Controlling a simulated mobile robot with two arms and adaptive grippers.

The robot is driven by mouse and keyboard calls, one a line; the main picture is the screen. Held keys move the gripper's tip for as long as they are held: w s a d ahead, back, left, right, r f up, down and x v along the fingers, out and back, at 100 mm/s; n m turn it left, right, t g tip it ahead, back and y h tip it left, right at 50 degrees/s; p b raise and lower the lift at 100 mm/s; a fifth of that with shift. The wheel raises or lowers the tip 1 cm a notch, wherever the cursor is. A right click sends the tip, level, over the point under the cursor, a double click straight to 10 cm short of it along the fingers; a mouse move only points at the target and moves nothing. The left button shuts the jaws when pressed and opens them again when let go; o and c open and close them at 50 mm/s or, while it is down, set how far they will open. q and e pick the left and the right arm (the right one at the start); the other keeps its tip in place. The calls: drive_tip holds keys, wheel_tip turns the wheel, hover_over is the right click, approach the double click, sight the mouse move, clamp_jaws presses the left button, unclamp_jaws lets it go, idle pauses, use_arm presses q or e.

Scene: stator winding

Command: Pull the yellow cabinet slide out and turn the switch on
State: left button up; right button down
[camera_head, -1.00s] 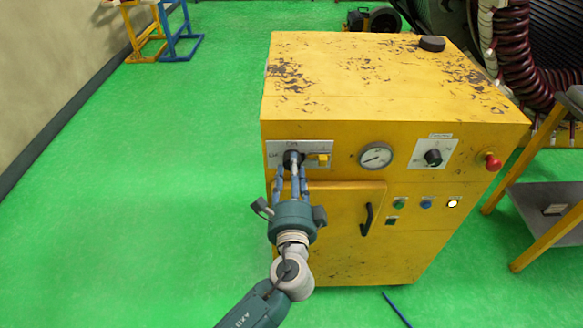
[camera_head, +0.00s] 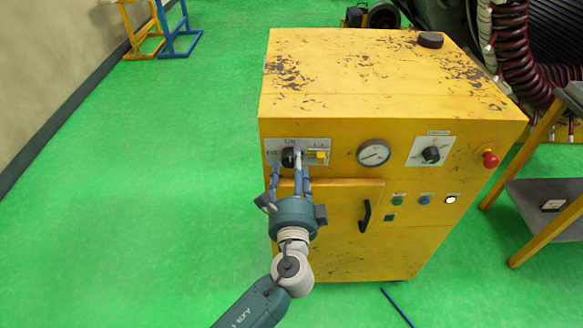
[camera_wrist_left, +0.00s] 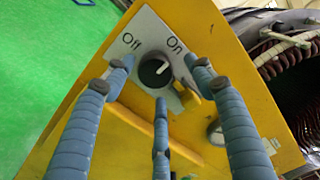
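The yellow cabinet (camera_head: 390,85) stands in the middle of the head view. Its switch is a black round knob (camera_head: 290,157) on a pale plate marked On and Off. In the left wrist view the knob (camera_wrist_left: 154,70) has a white mark pointing up and right, toward On. The yellow slide (camera_head: 318,157) is just right of the knob and also shows in the wrist view (camera_wrist_left: 187,90); how far out it is I cannot tell. My left gripper (camera_head: 290,172) is open, its three fingers (camera_wrist_left: 160,85) spread in front of the knob, apparently empty. My right gripper is not in view.
Right of the plate are a gauge (camera_head: 373,153), a second dial (camera_head: 431,154) and a red button (camera_head: 491,160). A door handle (camera_head: 365,217) sits below. A shelf stand (camera_head: 545,200) is close on the right. The green floor (camera_head: 130,200) at left is clear.

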use_arm(q)
drive_tip(key=shift+a+f, duration=0.1)
drive_tip(key=shift+s, duration=0.3)
drive_tip(key=s, duration=1.1)
drive_tip(key=shift+s, duration=0.25)
